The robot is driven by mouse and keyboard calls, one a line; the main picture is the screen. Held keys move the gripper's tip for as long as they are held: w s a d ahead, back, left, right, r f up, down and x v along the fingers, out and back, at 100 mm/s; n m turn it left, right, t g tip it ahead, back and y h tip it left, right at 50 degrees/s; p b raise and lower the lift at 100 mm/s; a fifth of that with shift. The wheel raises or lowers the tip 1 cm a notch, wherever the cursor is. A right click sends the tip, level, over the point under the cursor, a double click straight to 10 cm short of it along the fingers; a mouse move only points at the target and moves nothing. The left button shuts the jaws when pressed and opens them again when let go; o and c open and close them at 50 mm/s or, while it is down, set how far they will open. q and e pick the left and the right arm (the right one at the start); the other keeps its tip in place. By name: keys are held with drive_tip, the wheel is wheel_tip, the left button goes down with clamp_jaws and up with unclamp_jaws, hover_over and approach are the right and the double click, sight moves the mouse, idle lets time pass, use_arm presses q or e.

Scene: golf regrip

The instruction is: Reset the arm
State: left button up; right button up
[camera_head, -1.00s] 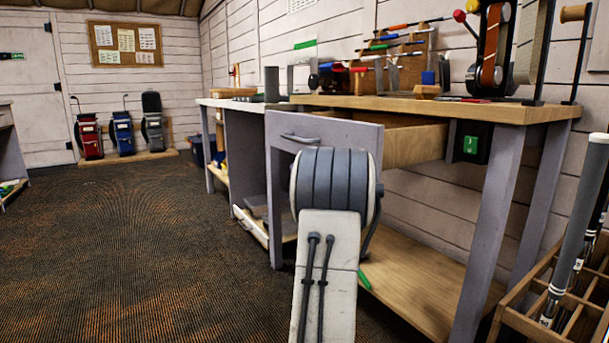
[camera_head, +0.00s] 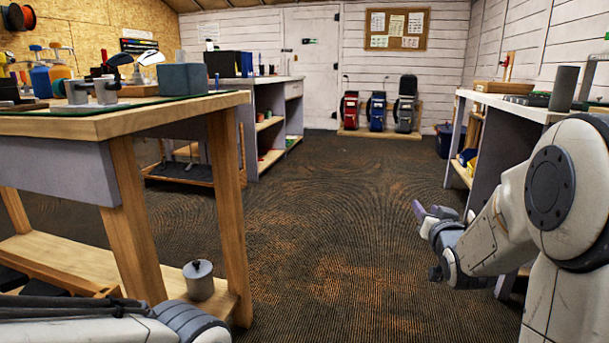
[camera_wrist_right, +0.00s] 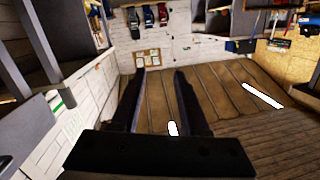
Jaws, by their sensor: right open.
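My right arm comes in from the right in the head view. Its gripper (camera_head: 433,212) is over the open floor, left of the right-hand workbench. In the right wrist view the two dark fingers (camera_wrist_right: 160,75) stand apart with nothing between them, so it is open and empty. Part of my left arm shows at the bottom left of the head view. Its gripper is outside the picture.
A wooden workbench (camera_head: 125,122) stands at the left, with a lidded grey pot (camera_head: 199,280) on its lower shelf. A grey bench (camera_head: 500,107) stands at the right. Golf bags (camera_head: 377,108) stand at the back wall. The carpeted floor (camera_head: 330,220) between is clear.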

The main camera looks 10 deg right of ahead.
drive_tip(key=s+a+f+n+g+y+p, duration=0.25)
drive_tip(key=s+a+g, duration=0.2)
drive_tip(key=a, duration=0.75)
drive_tip(key=s+a+f+n+g+y+p, duration=0.25)
drive_tip(key=s+a+n, duration=0.2)
drive_tip(key=a, duration=0.75)
drive_tip(key=s+a+r+n+g+p, duration=0.1)
drive_tip(key=s+a+n+g+p, duration=0.25)
drive_tip(key=s, duration=0.85)
drive_tip(key=s+a+n+g+p, duration=0.1)
drive_tip(key=s+a+n+g, duration=0.4)
drive_tip(key=s, duration=0.8)
use_arm(q)
wheel_tip(320, 180, up, 48)
drive_tip(key=p, duration=3.7)
drive_tip(key=shift+r+p, duration=0.15)
drive_tip(key=shift+p, duration=0.15)
use_arm(e)
wheel_tip(320, 180, up, 38)
drive_tip(key=m, duration=0.2)
drive_tip(key=shift+d+m+g, duration=0.35)
drive_tip(key=shift+d+g, duration=0.1)
drive_tip(key=shift+f, duration=0.15)
use_arm(q)
drive_tip(key=shift+d, duration=0.1)
